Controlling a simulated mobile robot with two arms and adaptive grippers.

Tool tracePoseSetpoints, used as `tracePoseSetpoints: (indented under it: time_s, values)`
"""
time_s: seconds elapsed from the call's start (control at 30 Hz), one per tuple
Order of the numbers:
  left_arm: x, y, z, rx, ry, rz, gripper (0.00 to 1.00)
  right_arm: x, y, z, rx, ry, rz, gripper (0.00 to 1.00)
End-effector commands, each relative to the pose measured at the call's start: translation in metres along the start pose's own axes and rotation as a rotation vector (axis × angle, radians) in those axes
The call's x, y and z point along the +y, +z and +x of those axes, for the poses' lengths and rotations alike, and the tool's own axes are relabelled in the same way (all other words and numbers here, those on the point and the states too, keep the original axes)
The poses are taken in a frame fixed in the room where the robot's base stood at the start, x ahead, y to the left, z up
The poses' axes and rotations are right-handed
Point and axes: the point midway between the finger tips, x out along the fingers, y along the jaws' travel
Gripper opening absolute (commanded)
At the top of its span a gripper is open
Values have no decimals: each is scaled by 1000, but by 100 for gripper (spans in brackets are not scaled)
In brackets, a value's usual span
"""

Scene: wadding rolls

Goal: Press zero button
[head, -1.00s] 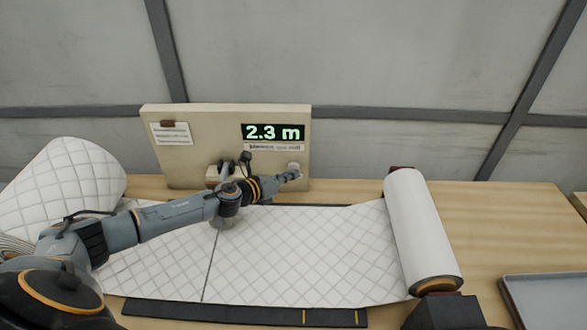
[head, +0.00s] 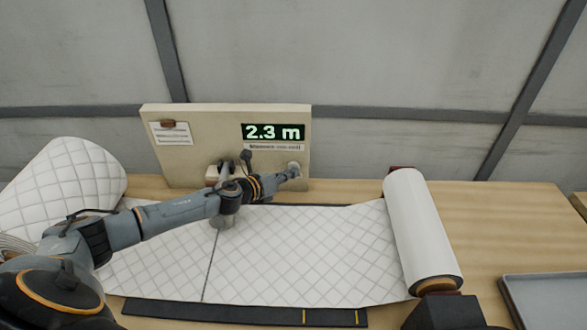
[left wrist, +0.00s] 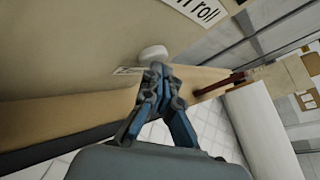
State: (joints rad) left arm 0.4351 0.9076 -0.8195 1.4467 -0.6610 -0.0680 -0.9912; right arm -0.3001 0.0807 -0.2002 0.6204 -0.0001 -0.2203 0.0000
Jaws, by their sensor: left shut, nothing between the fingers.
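The zero button is a round pale knob (head: 294,166) low on the right of the beige panel (head: 210,150). It also shows in the left wrist view (left wrist: 153,53), just beyond my fingertips. The green display (head: 273,132) on the panel reads 2.3 m. My left gripper (head: 293,174) is shut and empty, its tips at the button's lower edge in the head view. In the left wrist view the gripper (left wrist: 158,70) overlaps the button's near edge; whether it touches, I cannot tell. My right gripper is not in view.
White quilted wadding (head: 290,255) lies across the wooden table (head: 500,230) under my left arm. A grey tray (head: 550,295) lies at the right.

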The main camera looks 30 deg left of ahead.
Motion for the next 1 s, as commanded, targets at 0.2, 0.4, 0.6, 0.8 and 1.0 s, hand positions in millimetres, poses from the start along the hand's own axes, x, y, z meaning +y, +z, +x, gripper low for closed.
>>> tracePoseSetpoints:
  time_s: [0.2, 0.4, 0.6, 0.8, 1.0]
  values:
    - [1, 3, 2, -2, 0, 0, 0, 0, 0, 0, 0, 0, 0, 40]
    - [1, 3, 2, -2, 0, 0, 0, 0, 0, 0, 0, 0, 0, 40]
    - [0, 1, 0, -1, 0, 0, 0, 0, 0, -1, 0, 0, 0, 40]
    - [-6, -5, -8, 1, 0, 0, 0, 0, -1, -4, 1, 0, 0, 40]
    - [-8, -7, -11, -2, 0, 1, 0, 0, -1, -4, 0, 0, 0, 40]
